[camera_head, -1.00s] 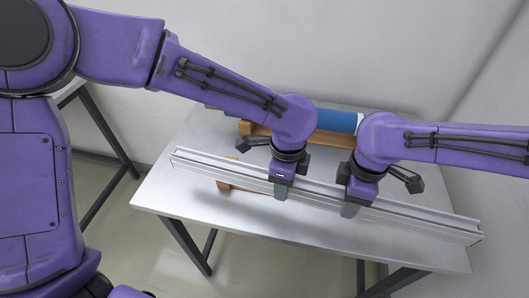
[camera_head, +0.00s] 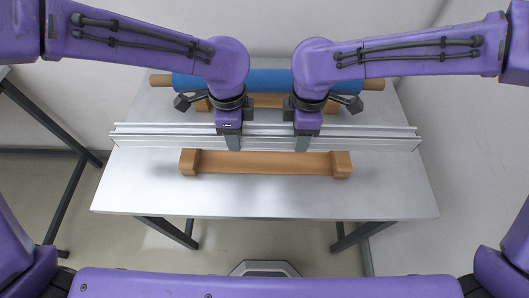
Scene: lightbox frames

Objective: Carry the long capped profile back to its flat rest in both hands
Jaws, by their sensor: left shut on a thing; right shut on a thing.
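The long capped profile (camera_head: 165,136) is a silver metal bar lying level across the picture in the head view. Its ends reach past the left and right sides of the table top. My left gripper (camera_head: 233,143) is shut on it left of its middle. My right gripper (camera_head: 302,144) is shut on it right of its middle. A low wooden rest (camera_head: 265,163) with a raised block at each end lies on the table on the near side of the profile. The profile appears to be above the table; its exact height cannot be told.
A blue roll (camera_head: 270,80) with brown ends lies behind the profile on a wooden cradle (camera_head: 268,101). The grey metal table (camera_head: 390,190) is bare along its front and at both front corners. White walls stand behind and to the right.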

